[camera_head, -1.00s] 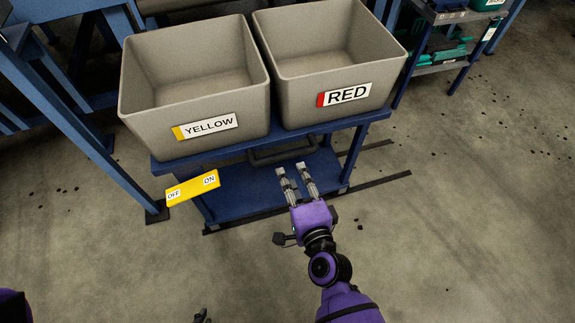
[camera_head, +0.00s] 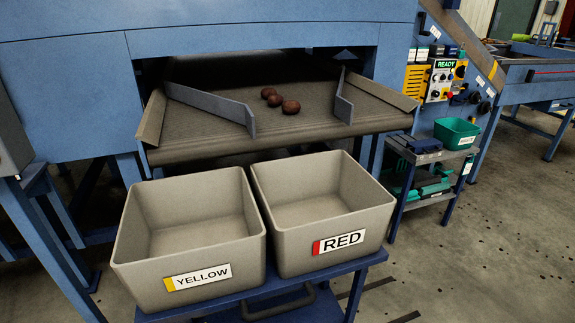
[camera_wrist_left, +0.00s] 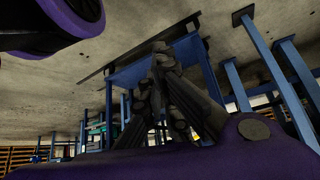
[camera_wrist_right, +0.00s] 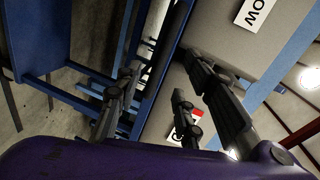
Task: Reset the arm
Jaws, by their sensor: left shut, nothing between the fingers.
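Neither of my arms shows in the head view. In the left wrist view my left gripper (camera_wrist_left: 162,55) has its dark fingers drawn together with nothing between them. Floor and blue frame legs lie beyond it. In the right wrist view my right gripper (camera_wrist_right: 160,65) has its fingers spread apart and holds nothing visible. It is close to the blue cart (camera_wrist_right: 42,40) and the grey bins, whose labels show partly and tilted there.
The grey YELLOW bin (camera_head: 135,258) and RED bin (camera_head: 285,245) stand empty side by side on the blue cart. Behind them, several potatoes (camera_head: 291,107) lie on the conveyor belt (camera_head: 230,145). A control panel (camera_head: 440,80) reads READY. Floor at right is open.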

